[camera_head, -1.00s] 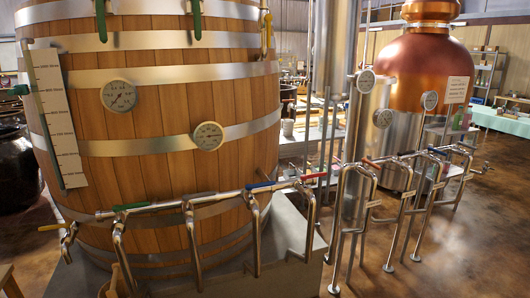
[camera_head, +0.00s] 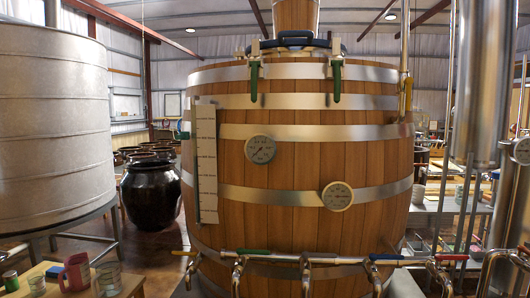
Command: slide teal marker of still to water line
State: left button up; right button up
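The still is a large wooden vat (camera_head: 300,180) with metal hoops, in the middle of the view. A pale level scale (camera_head: 207,165) with dark marks stands upright on its left side. A thin sight tube (camera_head: 194,165) runs along the scale's left edge. A small teal piece (camera_head: 183,131) sticks out at the left of the tube, in its upper part; it looks like the marker, but it is too small to be sure. I cannot make out a water line in the tube. Neither of my grippers is in view.
Two round gauges (camera_head: 260,149) are on the vat's front. A pipe with colored valve handles (camera_head: 300,257) crosses low in front. A grey metal tank (camera_head: 52,130) stands at the left, with a dark jar (camera_head: 151,194) behind. A pink mug (camera_head: 75,271) is on a wooden table.

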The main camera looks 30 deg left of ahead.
aim_at(184, 135)
jog(key=i+j+u, duration=0.1)
jog(key=j, duration=0.35)
jog(key=i+j+u, duration=0.1)
jog(key=j, duration=0.35)
jog(key=i+j+u, duration=0.15)
jog(key=j, duration=0.3)
jog(key=i+j+u, duration=0.1)
jog(key=j, duration=0.35)
jog(key=i+j+u, duration=0.1)
jog(key=i+j, duration=0.2)
jog(key=i+j+u, duration=0.1)
jog(key=j, duration=0.4)
jog(key=i, duration=0.1)
